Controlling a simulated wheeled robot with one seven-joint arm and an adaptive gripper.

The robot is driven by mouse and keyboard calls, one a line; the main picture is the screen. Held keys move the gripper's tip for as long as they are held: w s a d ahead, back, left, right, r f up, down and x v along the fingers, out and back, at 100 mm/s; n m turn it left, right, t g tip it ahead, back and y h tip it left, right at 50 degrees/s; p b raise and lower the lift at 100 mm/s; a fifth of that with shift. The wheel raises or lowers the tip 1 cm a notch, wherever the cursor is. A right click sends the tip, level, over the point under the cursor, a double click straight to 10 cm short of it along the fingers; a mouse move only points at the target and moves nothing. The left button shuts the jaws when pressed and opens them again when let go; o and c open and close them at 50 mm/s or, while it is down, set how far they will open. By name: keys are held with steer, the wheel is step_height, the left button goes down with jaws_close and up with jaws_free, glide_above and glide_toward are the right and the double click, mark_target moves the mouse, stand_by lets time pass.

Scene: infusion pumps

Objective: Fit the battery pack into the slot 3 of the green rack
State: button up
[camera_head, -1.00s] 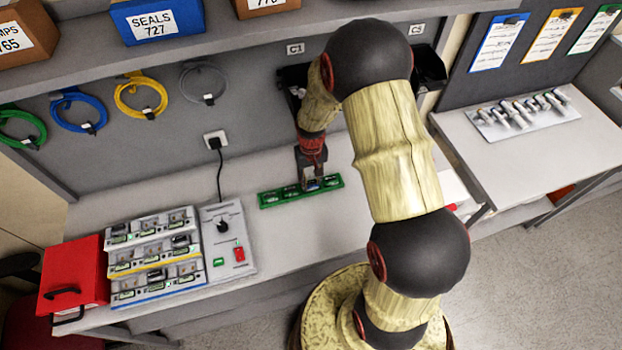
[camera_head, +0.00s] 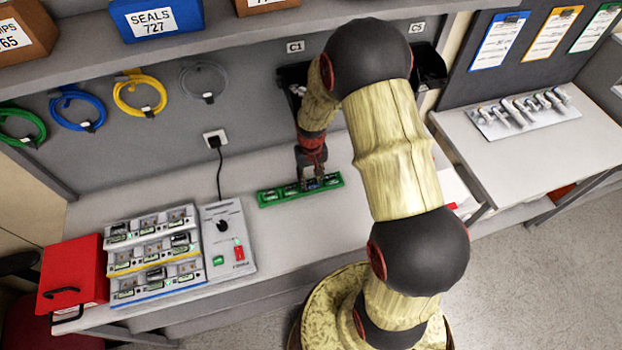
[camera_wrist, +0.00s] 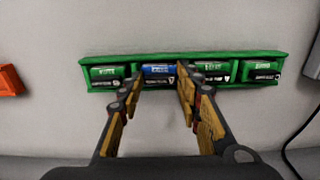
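The green rack (camera_head: 268,203) lies on the bench and also spans the top of the wrist view (camera_wrist: 210,55). In the wrist view it holds green-labelled packs and one blue-labelled battery pack (camera_wrist: 159,71). The blue-labelled pack is in the second place from the left there and looks level with its neighbours. My gripper (camera_wrist: 160,76) has one finger close on each side of this pack and appears shut on it. In the head view my gripper (camera_head: 311,178) points down at the right half of the rack. The fingers partly hide the pack's sides.
A pump tray (camera_head: 152,255) with several packs and a grey control box (camera_head: 228,238) stand left of the rack. A red case (camera_head: 75,272) is at the far left. A black cable (camera_head: 219,178) hangs behind. The bench in front of the rack is clear.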

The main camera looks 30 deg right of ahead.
steer(key=o, duration=0.3)
steer(key=shift+o, duration=0.2)
steer(key=shift+r, duration=3.7)
steer(key=s+a+r+t+b, duration=0.2)
steer(key=s+a+r+b, duration=0.1)
steer(key=s+r, duration=0.3)
steer(key=s+a+r+n+t+b, duration=0.1)
steer(key=s+a+r+b, duration=0.2)
steer(key=s+r+b, duration=0.2)
steer(key=s+a+r+n+t+b, duration=0.1)
steer(key=s+a+r+t+b, duration=0.1)
steer(key=s+a+r+b, duration=0.2)
steer(key=s+r, duration=0.3)
steer(key=s, duration=0.2)
steer(key=shift+s+t, duration=0.15)
steer(key=shift+t, duration=0.15)
